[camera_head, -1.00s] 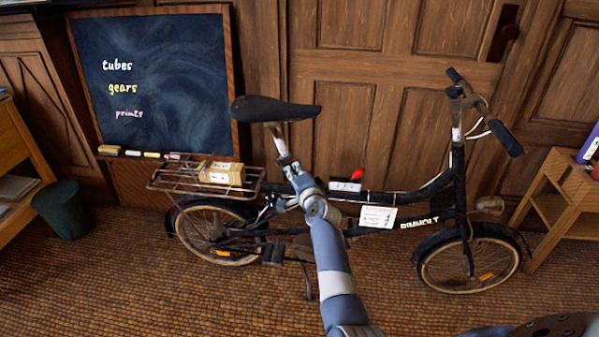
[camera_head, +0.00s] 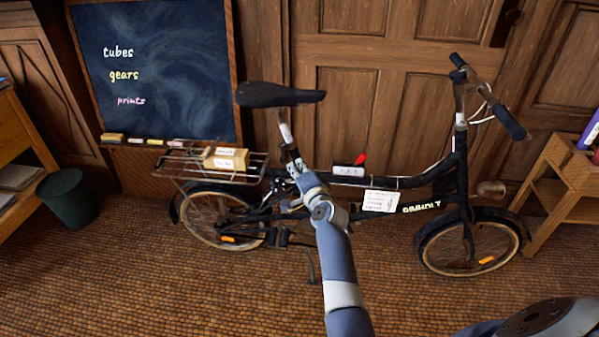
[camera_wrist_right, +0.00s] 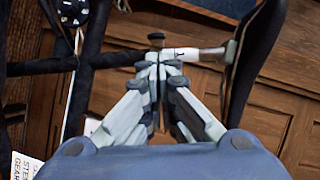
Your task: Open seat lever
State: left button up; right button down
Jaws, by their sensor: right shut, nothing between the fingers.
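The black bicycle (camera_head: 440,208) stands side-on, with its black saddle (camera_head: 280,95) on a silver seat post (camera_head: 286,132). The saddle also shows at the right of the right wrist view (camera_wrist_right: 256,50). My right gripper (camera_head: 294,166) is at the foot of the seat post. In the wrist view its fingertips (camera_wrist_right: 160,62) are together and empty, right beside the post. A small dark knob (camera_wrist_right: 156,38), possibly the seat lever's end, shows just beyond the tips. I cannot tell whether they touch it. The rest of the lever is hidden or too small. My left gripper is not in view.
A red-tipped part (camera_head: 361,158) sits on the frame by a label. A rear rack (camera_head: 178,163) carries a small box (camera_head: 226,158). A chalkboard (camera_head: 165,80) and wooden door (camera_head: 365,60) stand behind. A bin (camera_head: 67,198) is left, a wooden stand (camera_head: 570,170) right. The floor in front is mostly clear.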

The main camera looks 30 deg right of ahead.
jog(key=shift+v, duration=1.35)
jog(key=shift+a, duration=0.1)
